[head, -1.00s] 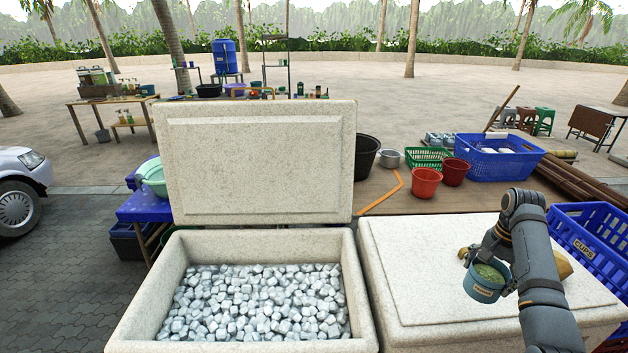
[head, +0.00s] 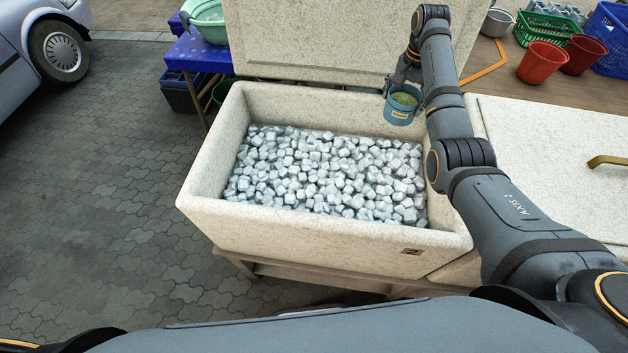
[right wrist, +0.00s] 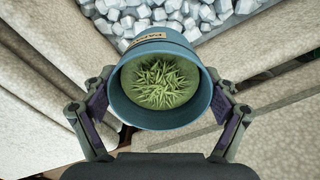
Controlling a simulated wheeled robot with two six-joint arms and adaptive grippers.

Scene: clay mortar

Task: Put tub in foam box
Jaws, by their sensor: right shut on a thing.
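The tub (head: 401,110) is a small blue-teal pot with a tan label and green leafy contents. In the right wrist view the tub (right wrist: 166,107) sits between the two fingers of my right gripper (right wrist: 164,112), which is shut on its sides. In the head view my right gripper (head: 400,86) holds the tub upright above the back right part of the foam box. The foam box (head: 313,228) is a pale speckled box, open, full of grey-white ice cubes (head: 330,170). Its raised lid (head: 340,45) stands behind it. My left gripper is not in view.
A second, closed pale box (head: 560,145) with a brass handle (head: 608,161) stands at the right. Red buckets (head: 542,62) and a green basket (head: 540,28) are on the wooden surface behind. A blue table (head: 200,55) stands at the back left.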

